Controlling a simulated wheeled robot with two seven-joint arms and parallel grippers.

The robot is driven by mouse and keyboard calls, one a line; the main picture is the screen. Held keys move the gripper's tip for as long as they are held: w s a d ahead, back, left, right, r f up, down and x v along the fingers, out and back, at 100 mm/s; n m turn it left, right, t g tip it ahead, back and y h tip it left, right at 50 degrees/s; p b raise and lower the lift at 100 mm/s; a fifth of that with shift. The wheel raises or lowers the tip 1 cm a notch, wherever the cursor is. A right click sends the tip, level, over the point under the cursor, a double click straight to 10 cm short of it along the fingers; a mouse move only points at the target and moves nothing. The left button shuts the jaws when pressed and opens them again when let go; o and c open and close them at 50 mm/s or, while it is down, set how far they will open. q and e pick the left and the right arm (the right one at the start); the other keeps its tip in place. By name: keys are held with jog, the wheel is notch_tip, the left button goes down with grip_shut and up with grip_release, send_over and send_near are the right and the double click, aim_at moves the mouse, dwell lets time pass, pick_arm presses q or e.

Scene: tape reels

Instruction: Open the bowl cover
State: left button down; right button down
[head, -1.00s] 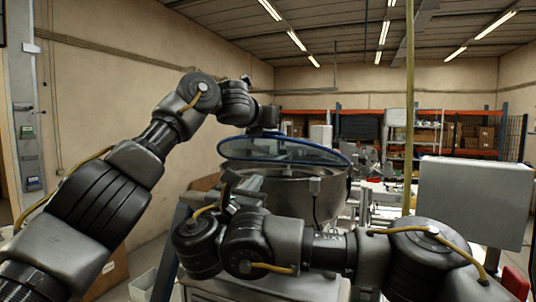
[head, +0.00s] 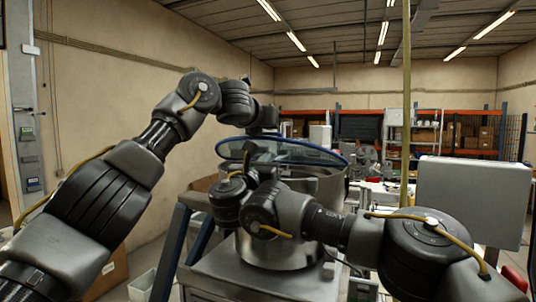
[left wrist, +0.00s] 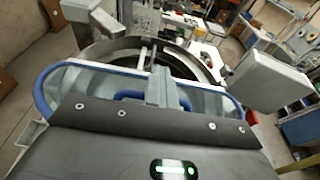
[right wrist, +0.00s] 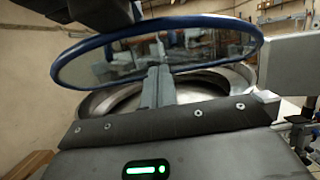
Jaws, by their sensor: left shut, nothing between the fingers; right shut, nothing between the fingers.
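The bowl cover (head: 300,153) is a clear pane with a blue rim. It is tilted up over the round metal bowl (head: 328,187), leaving a gap at the side shown in the right wrist view, where the cover (right wrist: 215,50) stands above the bowl (right wrist: 200,85). My right gripper (head: 247,158) is shut and empty in front of the bowl, close to the cover's lower side; its fingers also show in the right wrist view (right wrist: 157,85). My left gripper (left wrist: 162,85) is shut and empty, beside the cover's blue handle (left wrist: 128,95); I cannot tell whether they touch.
A grey box (head: 472,200) stands at the right beside a tall yellowish pole (head: 408,100). The bowl rests on a metal stand (head: 215,270). Shelves with cartons (head: 425,135) are at the back. Both my arms crowd the space before the bowl.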

pick_arm(q)
jog(key=shift+a, duration=0.15)
pick_arm(e)
jog(key=shift+w+r, duration=0.35)
jog(key=shift+r, duration=0.55)
